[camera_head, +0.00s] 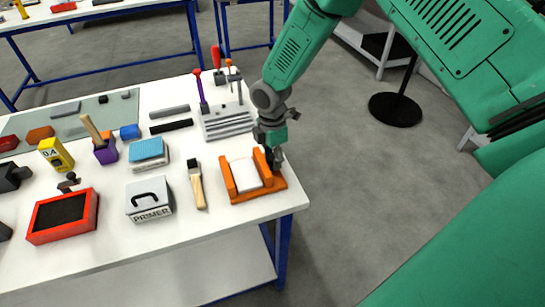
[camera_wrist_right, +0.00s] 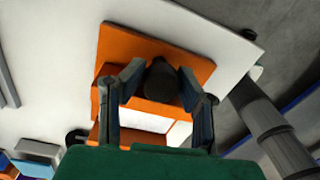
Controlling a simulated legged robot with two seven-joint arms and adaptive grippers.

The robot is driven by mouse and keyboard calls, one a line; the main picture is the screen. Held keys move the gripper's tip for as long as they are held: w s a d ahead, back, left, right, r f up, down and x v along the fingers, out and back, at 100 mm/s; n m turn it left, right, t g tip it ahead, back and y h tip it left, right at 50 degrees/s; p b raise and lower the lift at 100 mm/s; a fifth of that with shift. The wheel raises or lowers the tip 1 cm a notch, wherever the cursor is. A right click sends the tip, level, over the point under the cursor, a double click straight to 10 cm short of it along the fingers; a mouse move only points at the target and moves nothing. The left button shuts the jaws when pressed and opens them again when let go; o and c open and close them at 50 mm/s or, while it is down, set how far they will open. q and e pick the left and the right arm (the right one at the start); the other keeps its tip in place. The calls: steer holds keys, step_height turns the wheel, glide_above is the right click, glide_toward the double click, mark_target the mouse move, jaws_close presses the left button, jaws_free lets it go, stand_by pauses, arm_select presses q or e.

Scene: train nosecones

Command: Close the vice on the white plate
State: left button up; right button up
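The orange vice (camera_head: 258,196) stands near the right front corner of the white table. The white plate (camera_head: 244,174) lies between its jaws; any gap to the jaws is too small to judge. In the wrist view the vice (camera_wrist_right: 135,47) is seen from its dark knob (camera_wrist_right: 165,86) end, and part of the plate (camera_wrist_right: 146,120) shows below the knob. My right gripper (camera_head: 271,158) is at the right side of the vice. In the wrist view its two fingers (camera_wrist_right: 163,78) flank the knob; whether they press on it is unclear. My left gripper is out of view.
A red-framed tray (camera_head: 62,216) is farther left. The floor right of the table is open, with a round black stand base (camera_head: 395,109).

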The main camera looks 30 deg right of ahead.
mark_target(271, 155)
steer(key=shift+a, duration=0.2)
jaws_close()
steer(key=m, duration=0.4)
steer(key=shift+d+r+m+p, duration=0.1)
steer(key=shift+m+p, duration=0.2)
steer(key=o, duration=0.8)
jaws_free()
steer(key=r, duration=1.1)
steer(key=shift+w+d+r, duration=0.1)
steer(key=shift+w+r, duration=0.25)
steer(key=shift+r, duration=0.05)
